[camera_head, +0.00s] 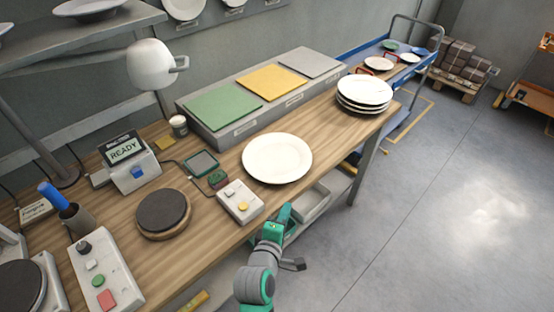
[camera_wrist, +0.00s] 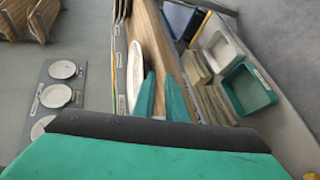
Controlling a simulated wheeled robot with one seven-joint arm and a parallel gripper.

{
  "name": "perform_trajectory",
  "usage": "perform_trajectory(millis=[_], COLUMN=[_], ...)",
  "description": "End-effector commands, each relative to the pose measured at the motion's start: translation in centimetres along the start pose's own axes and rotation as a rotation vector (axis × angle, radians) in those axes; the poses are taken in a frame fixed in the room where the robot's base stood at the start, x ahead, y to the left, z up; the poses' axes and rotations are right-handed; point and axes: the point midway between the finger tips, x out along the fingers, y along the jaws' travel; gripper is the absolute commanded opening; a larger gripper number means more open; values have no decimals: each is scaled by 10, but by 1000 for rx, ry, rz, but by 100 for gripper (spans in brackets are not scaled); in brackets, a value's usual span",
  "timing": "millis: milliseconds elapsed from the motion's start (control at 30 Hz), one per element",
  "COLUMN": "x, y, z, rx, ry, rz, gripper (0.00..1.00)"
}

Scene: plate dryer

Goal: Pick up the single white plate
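The single white plate (camera_head: 277,158) lies flat on the wooden workbench (camera_head: 222,217), near its front edge. In the wrist view the plate (camera_wrist: 135,68) shows almost edge-on, just left of the fingers. My gripper (camera_head: 282,216) is in front of the bench edge, below the plate in the picture and apart from it. In the wrist view my gripper (camera_wrist: 160,84) has two teal fingers with a narrow gap between them and nothing held.
A stack of white plates (camera_head: 364,91) stands at the bench's right end. A grey box with green, yellow and grey pads (camera_head: 223,107) is behind the plate. A button box (camera_head: 240,202) is left of it. An under-bench shelf holds bins (camera_head: 312,204).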

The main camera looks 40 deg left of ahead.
Motion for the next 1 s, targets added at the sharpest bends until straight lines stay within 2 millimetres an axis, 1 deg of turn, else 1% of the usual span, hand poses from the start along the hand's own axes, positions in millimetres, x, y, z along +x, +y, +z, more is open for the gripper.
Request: perform_trajectory(millis=[33,100,200,267,367,600,700,867,1000], x=[2,4,5,6,13,48,57,66,84], y=[12,22,30,34,35,35,34,34,34], z=[-16,-30,-42,-46,-49,-49,-49,-49,-49], rx=[-36,-79,-122,-135,-147,-146,-146,-145,-145], ry=[9,14,16,17,16,16,16,16,16], rz=[3,-2,-9,-10,-13,-14,-13,-13,-14], gripper=[12,12,12,12,12,12,12,12,12])
